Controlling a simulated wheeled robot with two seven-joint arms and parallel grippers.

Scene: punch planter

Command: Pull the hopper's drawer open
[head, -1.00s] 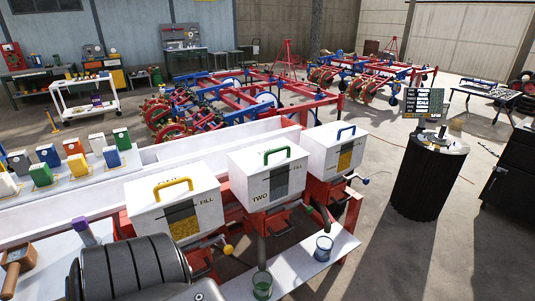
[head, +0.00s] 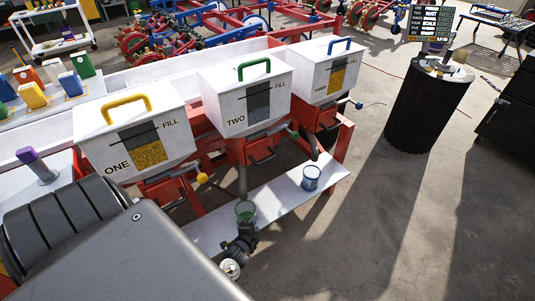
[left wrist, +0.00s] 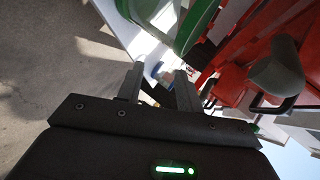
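Three white hoppers stand in a row: ONE with a yellow handle (head: 100,155), TWO with a green handle (head: 219,100), and a third with a blue handle (head: 305,80). Under each is a red drawer front with a dark pull; the one under hopper TWO (head: 263,153) looks shut. In the left wrist view, a dark looped pull (left wrist: 284,106) shows at right beside red metal. My left gripper (head: 246,232) is low by the green cup (head: 245,210). Its fingers (left wrist: 160,82) stand apart with nothing held between them. My right gripper is not in view.
A blue cup (head: 311,178) stands on the white shelf (head: 285,200) below the hoppers. A yellow knob (head: 202,178) sticks out beside hopper ONE. A black ribbed bin (head: 425,105) stands at right. The floor in front is clear.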

